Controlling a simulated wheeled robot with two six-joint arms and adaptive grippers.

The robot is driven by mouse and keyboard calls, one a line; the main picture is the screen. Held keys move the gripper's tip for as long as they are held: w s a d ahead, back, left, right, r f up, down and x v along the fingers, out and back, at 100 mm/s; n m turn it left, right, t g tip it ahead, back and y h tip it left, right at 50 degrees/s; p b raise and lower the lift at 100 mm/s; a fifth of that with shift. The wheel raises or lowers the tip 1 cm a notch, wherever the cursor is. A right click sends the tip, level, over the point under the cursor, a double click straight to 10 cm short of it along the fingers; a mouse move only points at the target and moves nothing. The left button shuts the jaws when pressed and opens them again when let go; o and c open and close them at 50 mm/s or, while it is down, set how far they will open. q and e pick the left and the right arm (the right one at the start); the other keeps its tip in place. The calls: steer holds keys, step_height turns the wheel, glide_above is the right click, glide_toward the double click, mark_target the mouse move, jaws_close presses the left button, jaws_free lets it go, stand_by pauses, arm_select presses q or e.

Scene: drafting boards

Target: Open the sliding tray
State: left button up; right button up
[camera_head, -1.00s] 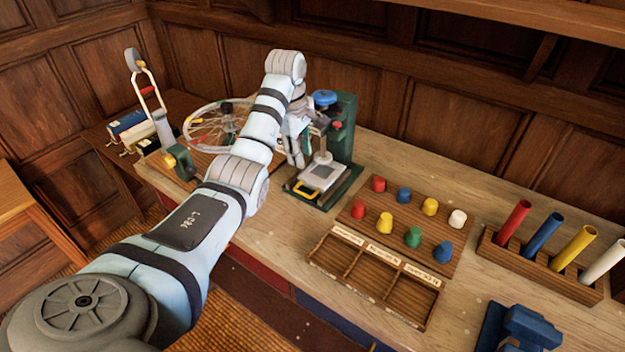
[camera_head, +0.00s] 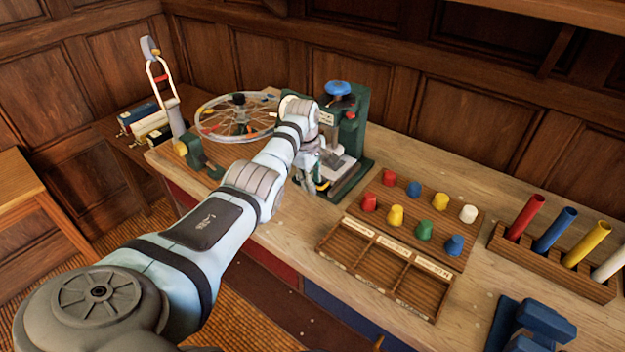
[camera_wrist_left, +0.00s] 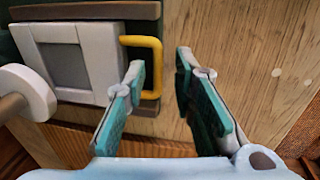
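The sliding tray (camera_head: 346,164) is a pale plate with a grey square centre, in the base of the green press (camera_head: 352,130). In the left wrist view the tray (camera_wrist_left: 103,62) fills the upper left, and its yellow loop handle (camera_wrist_left: 157,50) sticks out to the right. My left gripper (camera_wrist_left: 160,70) is open. Its fingertips show on either side of the handle's outer bar, one overlapping the loop's inside; I cannot tell whether they touch it. In the head view the left gripper (camera_head: 318,180) is at the front of the press and partly hides the handle. My right gripper is not in view.
A rack (camera_head: 552,262) of coloured tubes is farther right. Bare bench lies around the press's right side.

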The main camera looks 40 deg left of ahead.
arm_select(q)
steer(key=shift+w, duration=0.15)
jaws_close()
steer(key=shift+d, duration=0.1)
steer(key=shift+o, duration=1.4)
jaws_free()
steer(key=shift+f, duration=0.1)
step_height(320, 180, up, 12)
steer(key=s, duration=0.2)
steer(key=shift+s+f, duration=0.1)
steer(key=shift+f, duration=0.1)
